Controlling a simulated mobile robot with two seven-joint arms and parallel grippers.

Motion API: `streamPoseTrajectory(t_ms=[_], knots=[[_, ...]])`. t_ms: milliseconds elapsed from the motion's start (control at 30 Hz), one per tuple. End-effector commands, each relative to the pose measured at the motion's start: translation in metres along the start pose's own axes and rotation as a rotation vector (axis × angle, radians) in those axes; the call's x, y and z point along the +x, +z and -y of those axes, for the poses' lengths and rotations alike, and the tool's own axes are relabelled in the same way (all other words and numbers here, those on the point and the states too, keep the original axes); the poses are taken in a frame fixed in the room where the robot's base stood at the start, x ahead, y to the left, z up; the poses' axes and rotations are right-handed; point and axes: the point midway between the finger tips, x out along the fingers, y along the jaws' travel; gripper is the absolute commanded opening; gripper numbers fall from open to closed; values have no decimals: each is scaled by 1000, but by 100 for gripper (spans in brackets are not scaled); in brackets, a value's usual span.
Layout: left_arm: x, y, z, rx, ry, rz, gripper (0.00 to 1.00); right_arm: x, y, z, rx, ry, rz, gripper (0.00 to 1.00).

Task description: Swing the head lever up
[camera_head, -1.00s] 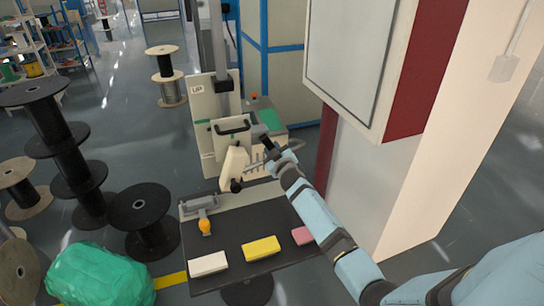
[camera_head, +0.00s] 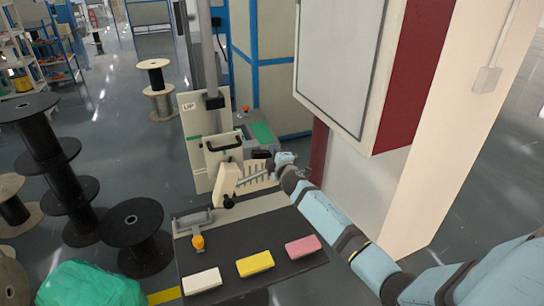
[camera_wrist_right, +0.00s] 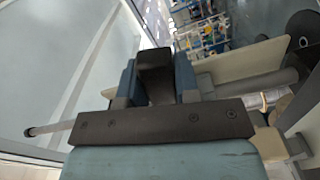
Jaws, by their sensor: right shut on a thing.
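The machine head (camera_head: 223,158) is a pale block with a black handle, on a grey vertical column. A pale angled arm with a dark knob (camera_head: 228,202) hangs below it, and a thin grey rod (camera_head: 252,183) runs right from there. My right gripper (camera_head: 267,157) is just right of the head. In the right wrist view its fingers (camera_wrist_right: 155,85) are shut on a black block (camera_wrist_right: 155,65), which looks like the lever's grip. How it joins the lever is hidden. My left gripper is out of view.
A dark table (camera_head: 225,245) below holds a white block (camera_head: 202,281), a yellow block (camera_head: 255,264), a pink block (camera_head: 303,246) and an orange-knobbed fixture (camera_head: 197,241). A large cabinet (camera_head: 345,60) stands close right. Black spools (camera_head: 138,225) stand left.

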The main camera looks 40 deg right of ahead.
Motion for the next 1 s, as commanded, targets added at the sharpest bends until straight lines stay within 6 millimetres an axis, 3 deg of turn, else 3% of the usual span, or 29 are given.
streamPoseTrajectory(t_ms=[700, 733, 800, 833, 1000], knots=[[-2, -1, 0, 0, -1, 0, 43, 0, 0, -4, -82, 0, 0, 0], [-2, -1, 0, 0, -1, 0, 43, 0, 0, -4, -82, 0, 0, 35], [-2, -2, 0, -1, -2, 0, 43, 0, 0, -4, -81, 0, 0, 51], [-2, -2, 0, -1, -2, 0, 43, 0, 0, -4, -81, 0, 0, 55], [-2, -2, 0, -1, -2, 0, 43, 0, 0, -4, -78, 0, 0, 55]])
